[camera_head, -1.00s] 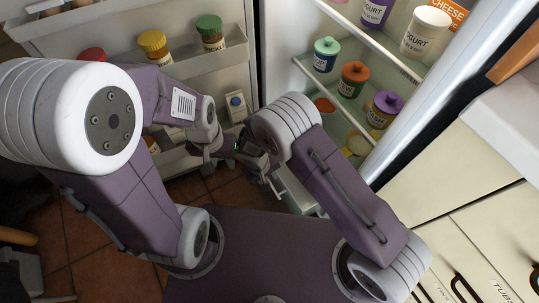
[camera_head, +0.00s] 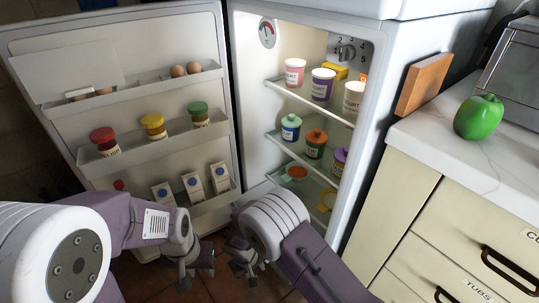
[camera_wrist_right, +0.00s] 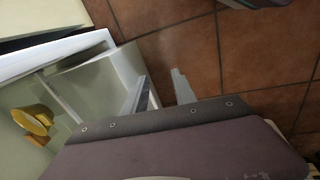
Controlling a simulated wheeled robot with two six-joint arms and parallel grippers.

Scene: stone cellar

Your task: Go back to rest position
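My left gripper (camera_head: 196,268) is in the head view at the bottom, in front of the lower part of the open fridge door. My right gripper (camera_head: 243,256) is just to the right of it, below the fridge opening. Both are dark grey and small in the picture. A gap shows between them. I see nothing held in either, but the spread of their fingers is not clear. Neither touches anything that I can make out.
The fridge door (camera_head: 75,40) stands open with eggs, jars and cartons. The fridge shelves (camera_head: 325,113) hold tubs and jars. A counter (camera_head: 415,135) with a green pepper (camera_head: 479,117) is at the right, above drawers (camera_head: 455,225). Tiled floor (camera_wrist_right: 180,55) lies below.

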